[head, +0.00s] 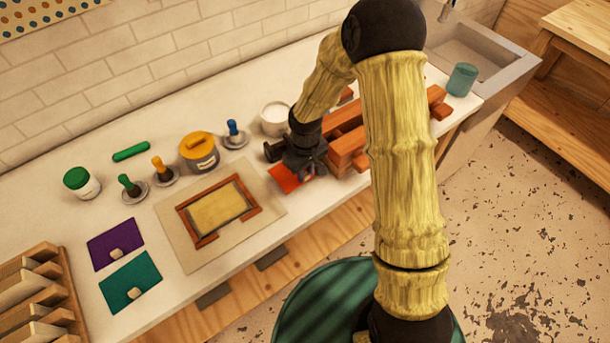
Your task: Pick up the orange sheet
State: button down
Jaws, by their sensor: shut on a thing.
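The orange sheet (289,177) is a small flat orange-red piece on the white counter, just right of the beige board. My gripper (302,168) is right over it and shut on it. The fingers and the sheet's far part are mostly hidden by the gripper body. I cannot tell whether the sheet is lifted off the counter. A purple sheet (113,244) and a teal sheet (132,281) lie flat at the left, each with a small pale block on it.
A wooden frame (207,239) lies on the beige board (174,231). Stacked red-brown bars (345,147) stand close right of my gripper. A wooden rack (38,298) is at far left.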

notch_tip(320, 180, up, 15)
jog(key=b, duration=0.1)
jog(key=shift+r+b, duration=0.15)
jog(key=shift+b, duration=0.15)
dwell(0.4)
